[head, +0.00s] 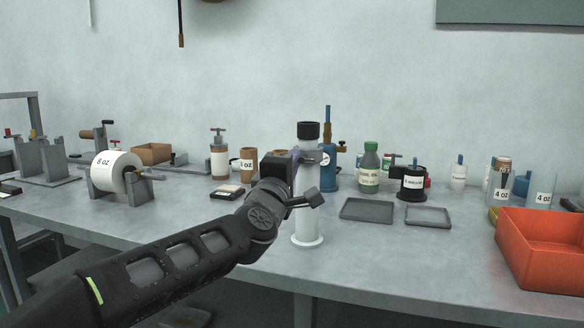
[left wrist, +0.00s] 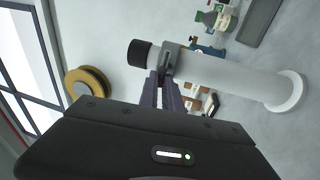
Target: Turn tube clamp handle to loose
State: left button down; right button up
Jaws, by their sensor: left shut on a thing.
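A white upright tube (head: 307,228) with a black cap (head: 308,131) and a flared foot stands at the table's front edge. It also shows in the left wrist view (left wrist: 230,80), crossing to the right. A grey clamp (left wrist: 169,64) sits around the tube just below the cap. My left gripper (head: 306,162) is at the tube's upper part, at clamp height. In the left wrist view its purple-grey fingers (left wrist: 171,90) reach up to the clamp and are shut on its handle. The handle is mostly hidden between the fingers. My right gripper is not in view.
Two shallow grey trays (head: 367,210) (head: 428,216) lie right of the tube. An orange bin (head: 520,262) stands at the right front. Bottles, including a green-capped one (head: 370,165), and a blue stand (head: 330,178) are behind. A white roll (head: 116,172) is at the left.

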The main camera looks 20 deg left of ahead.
pick_arm(q)
jog(key=shift+f+n, duration=0.1)
jog(key=shift+n, duration=0.2)
jog(key=c, duration=1.5)
grip_release()
jog(key=shift+c, duration=0.2)
jog(key=s+f, duration=0.1)
jog(key=s, duration=0.6)
jog(key=shift+s+f+b, duration=0.25)
jog(key=shift+s+b, duration=0.05)
jog(key=shift+b, duration=0.15)
jog(key=shift+d, duration=0.1)
